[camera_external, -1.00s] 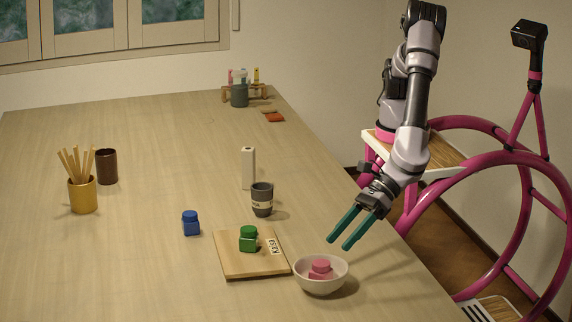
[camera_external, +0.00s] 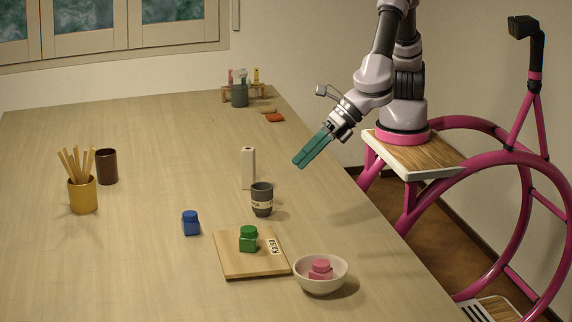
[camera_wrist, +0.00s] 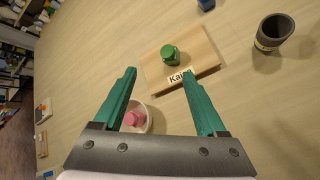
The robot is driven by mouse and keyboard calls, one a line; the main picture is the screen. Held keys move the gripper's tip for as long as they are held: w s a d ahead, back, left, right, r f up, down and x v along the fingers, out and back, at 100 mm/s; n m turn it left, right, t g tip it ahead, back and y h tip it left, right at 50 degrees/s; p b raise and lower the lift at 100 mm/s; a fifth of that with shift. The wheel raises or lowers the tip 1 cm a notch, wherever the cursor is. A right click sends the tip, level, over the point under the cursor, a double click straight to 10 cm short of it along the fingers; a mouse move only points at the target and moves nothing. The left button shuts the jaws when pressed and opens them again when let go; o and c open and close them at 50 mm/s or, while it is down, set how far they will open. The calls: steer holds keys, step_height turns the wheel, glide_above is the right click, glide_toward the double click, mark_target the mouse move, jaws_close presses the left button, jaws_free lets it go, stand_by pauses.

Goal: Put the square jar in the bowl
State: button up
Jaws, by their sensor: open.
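A pink jar (camera_external: 320,268) with a lid sits inside the white bowl (camera_external: 322,287) at the table's near right. In the wrist view, the bowl (camera_wrist: 149,117) and pink jar (camera_wrist: 132,119) show between the fingers, partly hidden. A green jar (camera_external: 248,240) stands upright on a wooden board (camera_external: 240,268), left of the bowl. A boxy blue jar (camera_external: 190,224) stands on the bare table further left. I cannot tell clearly which jar is the square one. My gripper (camera_external: 299,164) is open and empty, above the table's right side, well clear of the bowl and jars.
A grey cup (camera_external: 262,200) and a tall white block (camera_external: 248,168) stand behind the board. A yellow pot of sticks (camera_external: 82,195) and a brown cup (camera_external: 106,167) stand at left. A small rack (camera_external: 258,92) is at the back. The table's middle left is clear.

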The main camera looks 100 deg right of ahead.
steer(key=w+d+r+m+g+h, duration=0.1)
steer(key=d+r+m, duration=0.3)
steer(key=d, duration=0.4)
steer(key=w+d+r+m+h, duration=0.1)
steer(key=w+d+r+m, duration=0.2)
steer(key=d, duration=0.5)
steer(key=s+d+r+m+g, duration=0.1)
steer(key=s+d+r+m, duration=0.3)
steer(key=d, duration=0.5)
steer(key=s+d+r+m+g, duration=0.1)
steer(key=s+d+r+m, duration=0.15)
steer(key=d+m, duration=0.5)
steer(key=s+d+r+m+y, duration=0.1)
steer(key=s+d+m, duration=0.5)
steer(key=s, duration=0.3)
steer(key=s+d+r+m+y, duration=0.2)
steer(key=s+d+m, duration=0.3)
steer(key=s+m, duration=0.3)
steer(key=shift+s+d+r+t, duration=0.15)
steer(key=shift+s+d+t, duration=0.2)
steer(key=shift+s, duration=0.2)
